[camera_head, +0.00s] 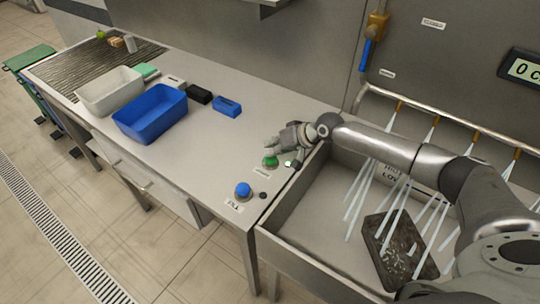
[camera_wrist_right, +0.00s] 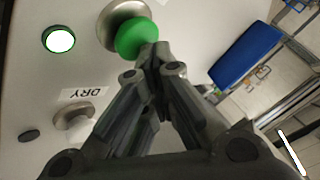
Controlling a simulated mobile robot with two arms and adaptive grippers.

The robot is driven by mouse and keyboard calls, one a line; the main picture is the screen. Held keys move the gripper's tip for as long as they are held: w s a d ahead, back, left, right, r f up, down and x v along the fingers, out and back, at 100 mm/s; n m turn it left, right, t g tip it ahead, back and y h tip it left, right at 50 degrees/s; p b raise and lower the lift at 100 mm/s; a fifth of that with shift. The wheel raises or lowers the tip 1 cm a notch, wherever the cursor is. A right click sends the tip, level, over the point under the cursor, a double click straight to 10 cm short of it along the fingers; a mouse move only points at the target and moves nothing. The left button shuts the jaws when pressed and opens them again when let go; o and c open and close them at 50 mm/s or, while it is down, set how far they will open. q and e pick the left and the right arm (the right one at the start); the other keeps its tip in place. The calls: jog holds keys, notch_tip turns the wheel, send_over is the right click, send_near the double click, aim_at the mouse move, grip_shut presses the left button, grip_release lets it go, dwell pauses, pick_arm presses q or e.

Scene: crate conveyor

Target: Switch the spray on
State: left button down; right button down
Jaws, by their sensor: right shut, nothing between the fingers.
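A round green button (camera_head: 270,161) sits on the counter's right end, beside the basin. My right gripper (camera_head: 272,147) is shut and empty, just over it. In the right wrist view the closed fingertips (camera_wrist_right: 151,52) overlap the edge of the green button (camera_wrist_right: 136,38); whether they touch it I cannot tell. A lamp with a green rim (camera_wrist_right: 60,40) beside the button glows bright. In the head view several nozzles (camera_head: 436,120) on the pipe send pale streaks of water (camera_head: 357,205) into the basin (camera_head: 310,225). My left gripper is not in view.
A blue button (camera_head: 243,190) stands nearer the counter's front edge. A dirty dark crate (camera_head: 402,265) lies tilted in the basin under the streaks. A blue bin (camera_head: 150,113), a white bin (camera_head: 108,92) and small boxes stand further left. The counter between is clear.

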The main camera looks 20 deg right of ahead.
jog(key=shift+r, duration=0.15)
notch_tip(320, 180, up, 6)
jog(key=p, duration=0.5)
jog(key=shift+p, duration=0.3)
